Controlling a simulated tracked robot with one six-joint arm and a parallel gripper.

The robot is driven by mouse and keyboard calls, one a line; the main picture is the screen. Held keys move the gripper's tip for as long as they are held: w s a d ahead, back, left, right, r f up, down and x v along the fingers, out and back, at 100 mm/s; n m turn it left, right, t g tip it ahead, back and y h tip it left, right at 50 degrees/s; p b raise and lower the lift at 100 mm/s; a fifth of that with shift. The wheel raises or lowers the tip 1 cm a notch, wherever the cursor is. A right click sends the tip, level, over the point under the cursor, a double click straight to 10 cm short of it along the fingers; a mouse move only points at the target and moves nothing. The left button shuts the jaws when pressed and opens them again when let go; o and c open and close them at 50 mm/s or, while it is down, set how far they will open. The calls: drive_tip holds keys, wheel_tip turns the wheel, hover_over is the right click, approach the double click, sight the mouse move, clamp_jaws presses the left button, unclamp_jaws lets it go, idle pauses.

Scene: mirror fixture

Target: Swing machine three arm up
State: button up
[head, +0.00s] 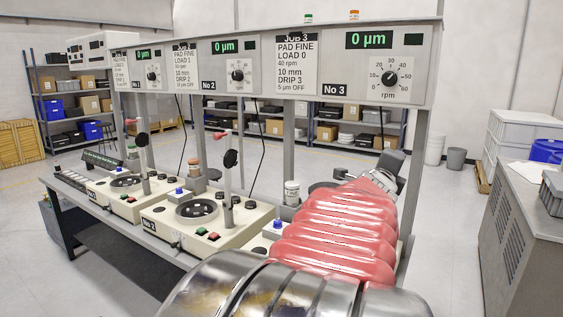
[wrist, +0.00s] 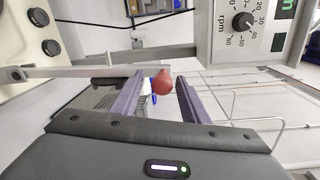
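Machine three stands under the No 3 panel (head: 375,62). In the head view my own arm hides most of it, including its swing arm. In the wrist view, which is turned sideways, a pale bar (wrist: 85,72) comes in from the left and has a red ball knob (wrist: 162,83) near its end. My gripper (wrist: 163,85) is open, its two purple fingers on either side of the knob with gaps visible. I cannot tell whether the knob is fully between the fingertips or slightly beyond them, nor the bar's exact tilt.
Machine two (head: 198,215) stands to the left with its red-tipped arm (head: 226,165) upright. A jar (head: 291,190) and a blue button (head: 277,224) show beside my arm. The panel overhangs the bench. A grey cabinet (head: 510,225) stands at right, with open floor between.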

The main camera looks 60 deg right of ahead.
drive_tip(key=shift+a+r, duration=0.1)
drive_tip(key=shift+a+r, duration=0.1)
drive_tip(key=shift+a, duration=0.4)
drive_tip(key=a, duration=0.6)
drive_tip(key=shift+a, duration=0.15)
drive_tip(key=shift+w, duration=0.25)
